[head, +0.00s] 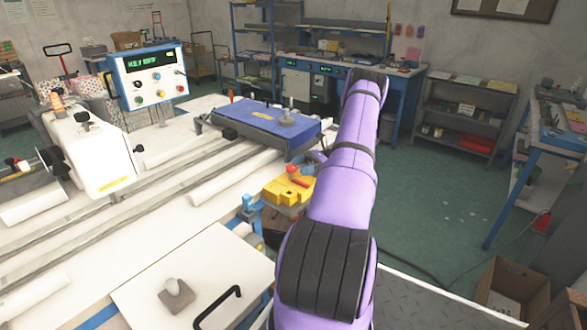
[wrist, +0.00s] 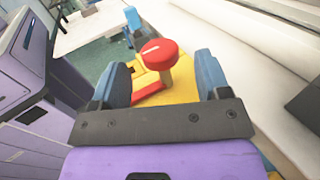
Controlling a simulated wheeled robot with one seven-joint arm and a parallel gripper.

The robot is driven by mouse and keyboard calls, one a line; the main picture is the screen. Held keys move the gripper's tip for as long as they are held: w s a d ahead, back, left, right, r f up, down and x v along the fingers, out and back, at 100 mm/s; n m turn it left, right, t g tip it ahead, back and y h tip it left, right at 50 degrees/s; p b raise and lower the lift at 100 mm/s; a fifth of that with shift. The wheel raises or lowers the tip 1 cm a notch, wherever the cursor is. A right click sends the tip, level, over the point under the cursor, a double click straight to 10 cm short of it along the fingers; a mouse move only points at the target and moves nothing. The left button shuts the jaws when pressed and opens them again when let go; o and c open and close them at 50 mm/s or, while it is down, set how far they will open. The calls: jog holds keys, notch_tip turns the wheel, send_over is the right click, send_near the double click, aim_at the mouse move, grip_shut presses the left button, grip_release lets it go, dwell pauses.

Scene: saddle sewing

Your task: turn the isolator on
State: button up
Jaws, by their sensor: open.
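The isolator appears to be the yellow box (head: 287,190) with red parts on the near edge of the machine bed, left of my arm. In the wrist view its yellow body (wrist: 183,80) carries a round red knob (wrist: 159,52) on a stem and a flat red bar (wrist: 148,90). My gripper (wrist: 164,75) is open, with one blue finger on each side of the knob and a visible gap to both. I cannot tell how deep the knob sits between them. In the head view my arm mostly hides the gripper.
A control box (head: 148,75) with a lit green display, seeming to read "KEY OFF", stands at the back left. A blue plate (head: 262,118) lies on the bed behind the isolator. A white panel with a black handle (head: 218,308) is in front. Green floor (head: 440,200) is open to the right.

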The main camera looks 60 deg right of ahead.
jog(key=v, duration=0.6)
jog(key=shift+s+d, duration=0.25)
jog(key=w+a+r+n+g+h, duration=0.2)
jog(key=w+a+r+n+g, duration=0.2)
jog(key=w+a+r, duration=0.5)
jog(key=w+a+r+n+g+h, duration=0.2)
jog(key=w+a+r+n+g, duration=0.25)
jog(key=a+r, duration=0.8)
jog(key=a+r+n+g+h, duration=0.2)
jog(key=a+r+n+h, duration=0.1)
jog(key=a+r, duration=0.6)
jog(key=s+a+r+n+h, duration=0.3)
jog(key=s+a+r, duration=0.1)
jog(key=a, duration=0.4)
jog(key=s+a+r+n+h, duration=0.2)
jog(key=s+a+r+n, duration=0.1)
jog(key=a, duration=0.6)
jog(key=s+a+n+t+h, duration=0.1)
jog(key=s+a+n+t, duration=0.1)
jog(key=s, duration=0.5)
jog(key=s+a+n+t+h, duration=0.2)
jog(key=s+a+n+t, duration=0.1)
jog(key=s+a+n, duration=0.2)
jog(key=s+a, duration=0.2)
jog(key=s, duration=0.1)
jog(key=shift+s+r+t, duration=0.3)
jog(key=shift+t, duration=0.05)
